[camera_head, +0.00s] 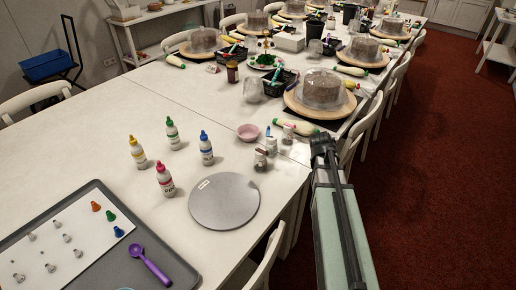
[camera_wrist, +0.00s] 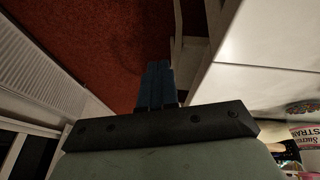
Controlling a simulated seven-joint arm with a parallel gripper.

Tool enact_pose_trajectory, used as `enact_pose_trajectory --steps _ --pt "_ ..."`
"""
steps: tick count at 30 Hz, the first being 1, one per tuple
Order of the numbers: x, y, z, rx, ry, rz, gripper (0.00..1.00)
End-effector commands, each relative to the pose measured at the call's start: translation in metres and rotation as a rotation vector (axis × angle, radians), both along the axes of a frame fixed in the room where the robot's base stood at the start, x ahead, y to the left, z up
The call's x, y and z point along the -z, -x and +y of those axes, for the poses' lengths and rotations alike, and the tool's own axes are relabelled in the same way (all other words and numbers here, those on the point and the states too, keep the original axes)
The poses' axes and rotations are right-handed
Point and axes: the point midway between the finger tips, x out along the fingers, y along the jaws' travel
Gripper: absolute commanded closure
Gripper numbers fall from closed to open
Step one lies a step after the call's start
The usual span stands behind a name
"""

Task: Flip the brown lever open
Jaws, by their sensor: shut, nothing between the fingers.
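My gripper (camera_head: 322,144) is at the right edge of the table in the head view, beside a group of small jars. In the wrist view its dark fingers (camera_wrist: 157,84) are together and empty, with red carpet beyond them. A small jar with a brownish top (camera_head: 261,158) stands on the table to the left of my gripper, apart from it. The brown part may be the lever, but it is too small to tell its shape or whether it is open. No brown lever can be made out in the wrist view.
A white jar (camera_head: 271,143) and a pink-labelled jar (camera_head: 288,132) stand close by. A pink bowl (camera_head: 248,132), a grey turntable disc (camera_head: 224,201) and several coloured-cap bottles (camera_head: 165,180) are further left. A covered cake (camera_head: 320,93) stands behind. A chair (camera_head: 266,258) is by the near edge.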

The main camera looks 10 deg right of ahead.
Motion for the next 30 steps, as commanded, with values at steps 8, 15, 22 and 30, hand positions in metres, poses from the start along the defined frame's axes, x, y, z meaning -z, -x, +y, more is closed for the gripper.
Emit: enact_pose_trajectory --steps 8,15,22,30 --pt "-0.069 -0.015 0.034 0.083 -0.006 -0.105 1.00" --pt "-0.125 -0.020 0.074 0.154 -0.029 -0.190 1.00" --pt "-0.177 -0.019 0.126 0.209 -0.054 -0.257 1.00" --pt "-0.217 -0.019 0.195 0.208 -0.043 -0.260 1.00"
